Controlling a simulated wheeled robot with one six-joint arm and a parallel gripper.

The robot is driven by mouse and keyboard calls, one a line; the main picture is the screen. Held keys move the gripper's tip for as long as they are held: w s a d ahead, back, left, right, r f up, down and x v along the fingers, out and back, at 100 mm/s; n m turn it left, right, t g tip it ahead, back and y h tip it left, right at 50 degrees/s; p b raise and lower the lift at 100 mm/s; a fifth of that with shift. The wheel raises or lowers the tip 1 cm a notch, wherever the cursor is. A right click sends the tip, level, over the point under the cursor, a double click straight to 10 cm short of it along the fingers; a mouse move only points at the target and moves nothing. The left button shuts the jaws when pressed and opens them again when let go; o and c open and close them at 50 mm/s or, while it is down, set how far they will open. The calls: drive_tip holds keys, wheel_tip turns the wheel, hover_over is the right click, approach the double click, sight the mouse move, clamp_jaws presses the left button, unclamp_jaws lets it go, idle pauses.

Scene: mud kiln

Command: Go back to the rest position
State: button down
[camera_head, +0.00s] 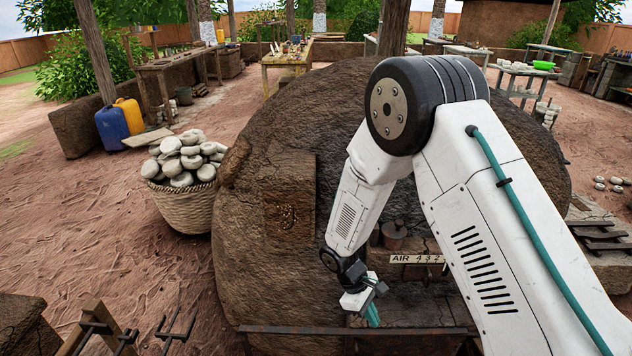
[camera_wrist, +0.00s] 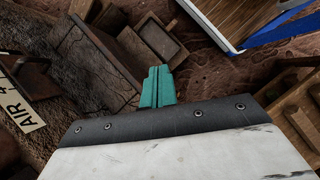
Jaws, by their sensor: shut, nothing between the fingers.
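My gripper (camera_head: 372,318) hangs at the end of my bent white arm, low in front of the mud kiln (camera_head: 262,150) in the head view. Its teal fingers point down and are only partly visible there. In the wrist view the teal fingers (camera_wrist: 157,88) are together, with nothing between them. A white sign reading "AIR" and digits (camera_head: 416,259) is fixed on the kiln just right of the gripper. The sign also shows at the left of the wrist view (camera_wrist: 17,106). My arm hides part of the kiln's right side.
A basket of pale rounded stones (camera_head: 186,209) stands left of the kiln. A metal bar (camera_head: 290,330) crosses in front of the kiln's base. In the wrist view, a blue-edged wooden surface (camera_wrist: 235,18) and wooden crates (camera_wrist: 300,110) lie right. Open dirt ground lies left.

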drive_tip(key=s+d+r+m+y, duration=0.1)
drive_tip(key=s+d+r+m, duration=0.15)
drive_tip(key=r, duration=0.55)
drive_tip(key=s+d+r+m, duration=0.2)
drive_tip(key=s+r, duration=0.1)
drive_tip(key=r, duration=0.4)
drive_tip(key=s+d+r+m+y, duration=0.1)
drive_tip(key=s+d+r+m, duration=0.1)
drive_tip(key=r, duration=0.6)
drive_tip(key=s+d+r+m+t+y, duration=0.1)
drive_tip(key=s+d+r+m+t, duration=0.1)
drive_tip(key=s+r, duration=0.6)
drive_tip(key=s+d+r+m+t+y, duration=0.2)
drive_tip(key=s+d+r+m, duration=0.1)
drive_tip(key=s+r, duration=0.5)
drive_tip(key=shift+s+d+r+t, duration=0.2)
drive_tip(key=shift+d+r+t, duration=0.05)
drive_tip(key=shift+d+t, duration=0.1)
